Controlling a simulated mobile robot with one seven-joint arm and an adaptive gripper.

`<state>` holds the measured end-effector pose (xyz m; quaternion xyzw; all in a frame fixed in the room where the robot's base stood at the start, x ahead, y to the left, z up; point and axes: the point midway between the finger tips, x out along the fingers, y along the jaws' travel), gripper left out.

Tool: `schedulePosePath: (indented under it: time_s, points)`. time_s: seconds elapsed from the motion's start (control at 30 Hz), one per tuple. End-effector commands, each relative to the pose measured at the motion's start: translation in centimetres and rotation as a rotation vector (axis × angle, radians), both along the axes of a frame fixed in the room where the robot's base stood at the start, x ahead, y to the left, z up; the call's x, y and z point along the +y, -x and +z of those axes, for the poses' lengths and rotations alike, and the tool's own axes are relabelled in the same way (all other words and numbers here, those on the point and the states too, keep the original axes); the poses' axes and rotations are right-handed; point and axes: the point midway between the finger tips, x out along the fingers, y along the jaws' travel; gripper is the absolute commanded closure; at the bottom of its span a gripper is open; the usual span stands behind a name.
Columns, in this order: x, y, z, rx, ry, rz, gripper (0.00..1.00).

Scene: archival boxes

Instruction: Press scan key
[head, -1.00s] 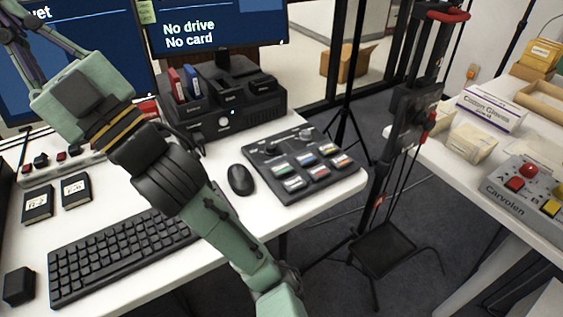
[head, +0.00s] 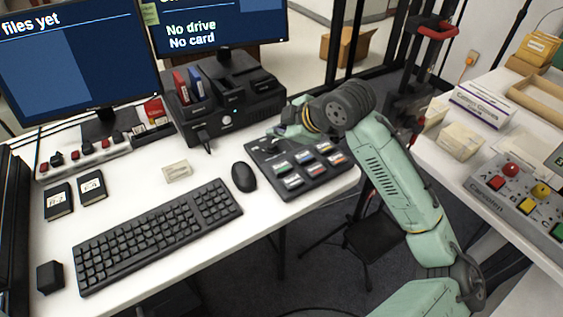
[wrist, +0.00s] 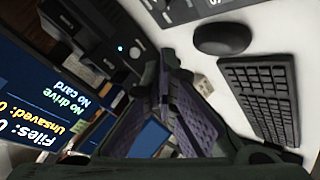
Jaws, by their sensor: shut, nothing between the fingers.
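A dark key panel (head: 258,150) with several coloured, labelled keys (head: 308,167) lies at the right end of the white desk in the head view. The labels are too small to read, so I cannot tell which is the scan key. The panel's edge (wrist: 180,12) shows at the top of the wrist view. My gripper (wrist: 163,58) is shut and empty in the wrist view. In the head view my wrist is over the back right of the panel; the fingertips cannot be made out there, and I see no contact with a key.
A black drive dock (head: 225,105) stands behind the panel. A mouse (head: 243,177) and keyboard (head: 155,235) lie to the left. A monitor (head: 215,28) reads "No drive, No card". A second table (head: 435,150) with a button box (head: 515,195) is at right.

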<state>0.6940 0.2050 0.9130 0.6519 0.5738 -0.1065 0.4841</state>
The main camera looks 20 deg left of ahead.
Motion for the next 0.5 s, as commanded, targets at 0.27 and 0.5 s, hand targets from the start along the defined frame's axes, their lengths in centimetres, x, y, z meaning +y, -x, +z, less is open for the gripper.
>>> schedulePosePath:
  time_s: [0.27,0.5]
  points:
    - [-0.19,0.0,-0.11,0.003,0.005,-0.001,1.0]
    - [-0.18,-0.02,-0.7,0.002,0.003,-0.002,1.0]
